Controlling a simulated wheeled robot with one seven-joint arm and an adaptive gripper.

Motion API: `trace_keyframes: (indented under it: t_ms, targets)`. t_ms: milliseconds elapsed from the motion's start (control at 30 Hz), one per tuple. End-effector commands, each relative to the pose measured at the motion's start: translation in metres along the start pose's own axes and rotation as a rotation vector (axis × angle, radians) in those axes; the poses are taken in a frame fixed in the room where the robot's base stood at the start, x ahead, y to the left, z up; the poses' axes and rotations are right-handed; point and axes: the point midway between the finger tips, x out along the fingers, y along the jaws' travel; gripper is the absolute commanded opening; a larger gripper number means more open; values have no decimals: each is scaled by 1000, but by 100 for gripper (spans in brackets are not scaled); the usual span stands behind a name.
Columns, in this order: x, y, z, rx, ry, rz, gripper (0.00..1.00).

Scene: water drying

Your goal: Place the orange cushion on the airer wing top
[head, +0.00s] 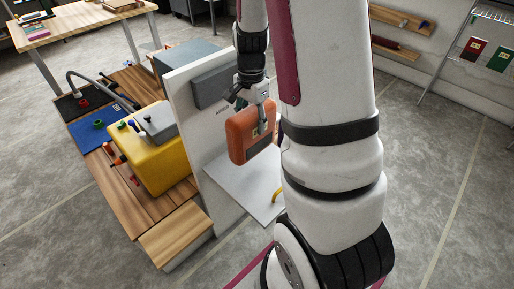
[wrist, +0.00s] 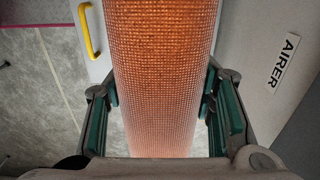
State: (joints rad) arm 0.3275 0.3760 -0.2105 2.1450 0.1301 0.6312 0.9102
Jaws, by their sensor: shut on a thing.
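The orange cushion (head: 250,133) hangs in my gripper (head: 260,118), which is shut on it. In the wrist view the orange cushion (wrist: 162,70) fills the middle, with the two green-padded fingers of my gripper (wrist: 160,105) on either side of it. The airer is a white upright panel (head: 190,110) with a flat white wing (head: 235,183) sticking out at its lower part. In the head view the cushion appears above the wing and in front of the panel. A label reading AIRER (wrist: 284,63) shows in the wrist view. My arm hides the right part of the wing.
A yellow handle (wrist: 90,30) is at the wing's edge. Left of the panel, a wooden bench (head: 135,205) carries a yellow box (head: 160,155) and a blue mat (head: 92,130). A grey box (head: 212,86) is on the panel. A rack (head: 490,14) with a red and a green item stands far right. Grey floor is open around.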

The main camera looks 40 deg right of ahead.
Motion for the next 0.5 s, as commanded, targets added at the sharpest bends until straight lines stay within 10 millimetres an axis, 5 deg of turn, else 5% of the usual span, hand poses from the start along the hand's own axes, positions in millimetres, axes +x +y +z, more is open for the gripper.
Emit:
trace_keyframes:
  t_ms: [100,500]
  targets:
    - [24,0,1,0,-2,3,13]
    - [63,0,0,-1,-2,3,13]
